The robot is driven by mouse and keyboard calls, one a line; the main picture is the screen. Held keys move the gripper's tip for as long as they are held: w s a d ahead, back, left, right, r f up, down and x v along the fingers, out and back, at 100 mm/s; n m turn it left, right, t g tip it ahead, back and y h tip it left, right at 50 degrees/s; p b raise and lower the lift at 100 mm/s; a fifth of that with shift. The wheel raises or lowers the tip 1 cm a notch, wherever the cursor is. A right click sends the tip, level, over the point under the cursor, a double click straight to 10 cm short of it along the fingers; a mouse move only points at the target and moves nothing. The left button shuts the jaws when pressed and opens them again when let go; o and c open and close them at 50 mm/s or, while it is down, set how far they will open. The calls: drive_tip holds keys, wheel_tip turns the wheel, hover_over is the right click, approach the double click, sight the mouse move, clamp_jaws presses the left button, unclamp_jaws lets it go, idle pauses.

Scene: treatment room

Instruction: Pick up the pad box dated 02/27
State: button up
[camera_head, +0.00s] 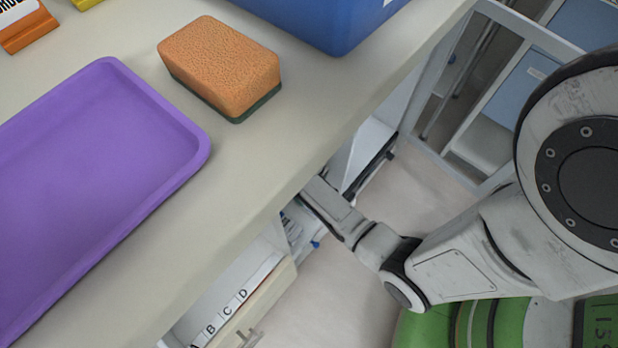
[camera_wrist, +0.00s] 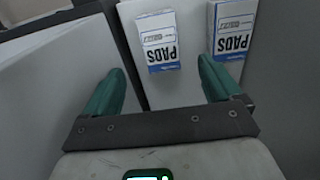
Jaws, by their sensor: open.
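Two white and blue boxes printed PADS appear upside down in the wrist view: a left box (camera_wrist: 158,42) and a right box (camera_wrist: 232,32). Each has a small dark print that may be a date, too small to read, so I cannot tell which is dated 02/27. My gripper (camera_wrist: 160,66) is open and empty, its green fingers spread. In the picture the left box lies between the fingertips and the right box lies past the right finger. In the head view the counter edge hides the boxes and my gripper's fingers.
The boxes are on a pale surface (camera_wrist: 185,85) with grey panels at both sides. In the head view, the counter (camera_head: 240,170) overhangs my arm's end. It carries a purple tray (camera_head: 90,190), an orange sponge (camera_head: 222,62) and a blue bin (camera_head: 325,22). A drawer (camera_head: 262,310) is below.

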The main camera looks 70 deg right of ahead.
wheel_tip(320, 180, down, 10)
drive_tip(key=b, duration=0.6)
drive_tip(key=shift+w+f, duration=0.1)
drive_tip(key=shift+f, duration=0.1)
drive_tip(key=c, duration=1.1)
